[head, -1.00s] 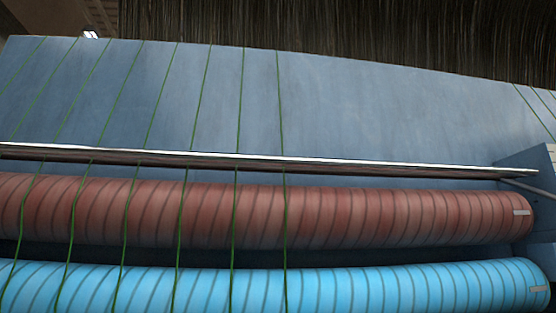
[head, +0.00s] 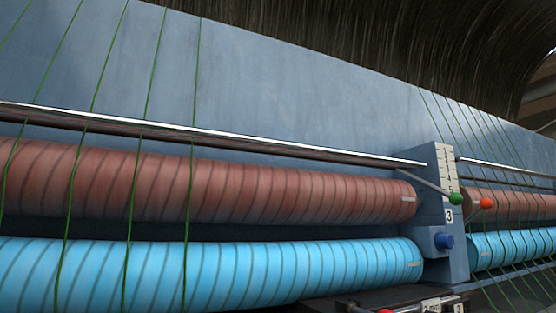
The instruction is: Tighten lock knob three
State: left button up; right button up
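A blue-grey bracket (head: 433,212) stands between two roller sections at the right and carries a white label with the number 3 (head: 449,216). A blue knob (head: 444,241) sticks out of the bracket below that label. A lever with a green ball (head: 455,198) is at the bracket, beside a numbered white scale (head: 446,167). An orange-red ball (head: 486,203) is just right of it. Whether the blue knob is tight cannot be told. Neither of my grippers is in view.
A red-brown roller (head: 290,190) and a light blue roller (head: 300,269) run to the bracket from the left, under a metal bar (head: 250,144). Green strands (head: 190,110) cross them. A dark part with a red knob and another 3 label (head: 458,308) is cut off at the bottom edge.

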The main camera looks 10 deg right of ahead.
aim_at(442, 242)
jog(key=z, duration=1.25)
